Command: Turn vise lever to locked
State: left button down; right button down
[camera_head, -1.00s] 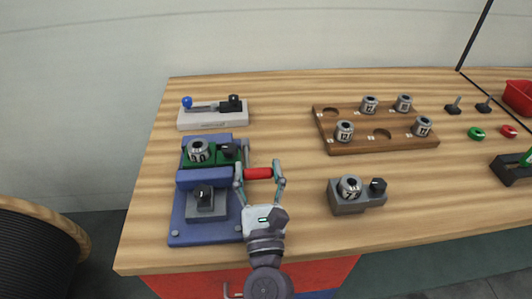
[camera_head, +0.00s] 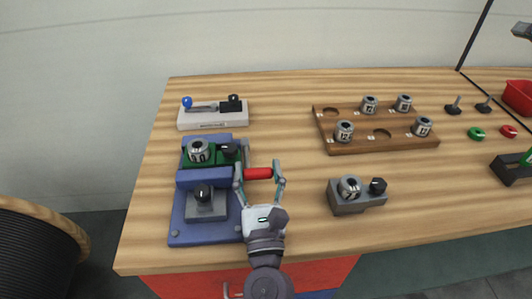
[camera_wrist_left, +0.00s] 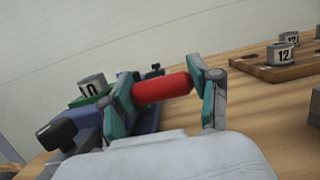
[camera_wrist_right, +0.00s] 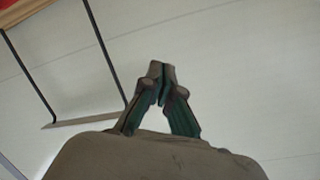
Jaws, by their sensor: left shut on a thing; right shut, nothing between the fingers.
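The blue vise (camera_head: 180,225) stands at the left of the table, with a green block (camera_head: 210,160) in it that bears a metal die marked 10 (camera_head: 198,151). The red lever handle (camera_head: 258,173) lies at the vise's right side. My left gripper (camera_head: 259,176) is shut on the red handle; in the left wrist view its fingers (camera_wrist_left: 165,93) press on both ends of the red handle (camera_wrist_left: 162,88). My right gripper (camera_wrist_right: 163,85) is shut and empty, with pale wall behind it.
A white fixture (camera_head: 212,120) with a blue-knobbed lever stands behind the vise. A wooden tray (camera_head: 385,145) with several numbered dies is at the middle back. A grey block (camera_head: 357,203) with a die stands right of my left gripper. Wood between them is clear.

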jog(key=w+a+f+n+g+y, duration=0.1)
jog(key=a+f+n+g+y, duration=0.15)
jog(key=a, duration=0.55)
jog(key=a+f+n+g+y, duration=0.1)
jog(key=a+f+n+y, duration=0.15)
jog(key=a, duration=0.55)
pick_arm(q)
jog(key=shift+r, duration=0.1)
pick_arm(e)
jog(key=n+g+y, duration=0.1)
jog(key=n+g, duration=1.6)
jog(key=n, duration=0.2)
send_over(252, 170)
jog(key=w+d, duration=0.3)
notch_tip(252, 170, down, 10)
jog(key=f, duration=0.2)
jog(key=s+f, duration=0.1)
jog(key=shift+s+a+f+t, duration=0.1)
jog(key=shift+a+f+t, duration=0.1)
jog(key=shift+a+t, duration=0.05)
jog(key=shift+s+f, duration=0.1)
jog(key=shift+f, duration=0.35)
